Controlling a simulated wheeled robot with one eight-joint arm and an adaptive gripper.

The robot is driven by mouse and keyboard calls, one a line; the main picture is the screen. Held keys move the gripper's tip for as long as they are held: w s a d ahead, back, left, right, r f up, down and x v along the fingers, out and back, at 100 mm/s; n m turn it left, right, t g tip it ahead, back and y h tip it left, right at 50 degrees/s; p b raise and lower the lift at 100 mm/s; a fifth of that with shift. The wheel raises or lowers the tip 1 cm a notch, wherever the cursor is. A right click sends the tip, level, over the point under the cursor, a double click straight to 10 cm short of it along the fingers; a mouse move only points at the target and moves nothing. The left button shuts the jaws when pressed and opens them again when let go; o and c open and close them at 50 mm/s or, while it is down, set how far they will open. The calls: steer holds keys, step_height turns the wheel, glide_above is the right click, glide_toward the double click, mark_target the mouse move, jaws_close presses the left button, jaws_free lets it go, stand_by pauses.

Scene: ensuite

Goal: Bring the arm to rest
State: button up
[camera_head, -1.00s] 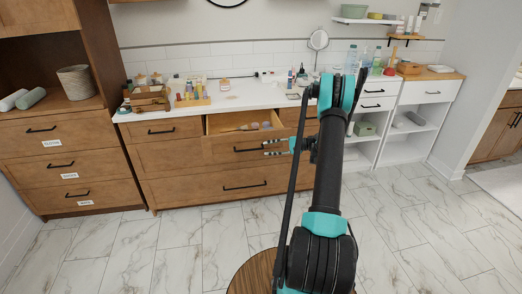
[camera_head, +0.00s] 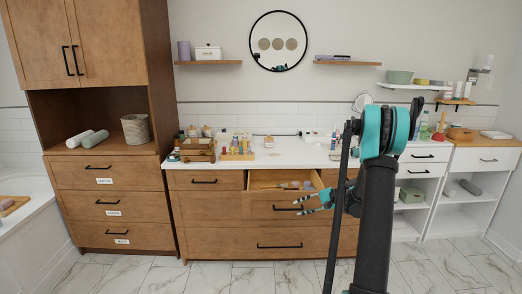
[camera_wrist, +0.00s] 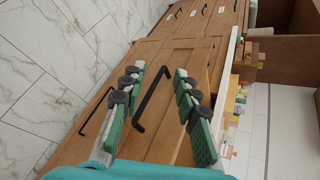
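My gripper (camera_head: 315,202) is in front of the wooden vanity, near the pulled-out top middle drawer (camera_head: 262,204). In the wrist view my gripper (camera_wrist: 157,82) has its two teal-padded fingers spread wide with nothing between them. Beyond the fingers is a black drawer handle (camera_wrist: 152,98), apart from them as far as I can tell. The arm rises in front of the right part of the vanity and bends at a teal joint. The drawer holds a few small items, among them a brush-like one (camera_head: 290,185).
A tall wooden cabinet (camera_head: 110,200) stands left, white shelves (camera_head: 465,197) right. The marble floor (camera_head: 215,277) in front is clear.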

steer(key=s+a+r+n+g+h, duration=0.1)
steer(key=s+a+r+n+h, duration=0.15)
steer(key=s, duration=0.55)
steer(key=s+a+r+n+h, duration=0.1)
steer(key=s+a+h, duration=0.15)
steer(key=s, duration=0.55)
steer(key=s+d+f+n+h, duration=0.1)
steer(key=s+d+n+h, duration=0.1)
steer(key=s, duration=0.7)
steer(key=s+d+f+n+t+h, duration=0.1)
steer(key=s+d+n+h, duration=0.1)
steer(key=s, duration=0.8)
steer(key=shift+s+d+f+n+h, duration=0.3)
steer(key=shift+n+h, duration=0.25)
steer(key=shift+h, duration=0.55)
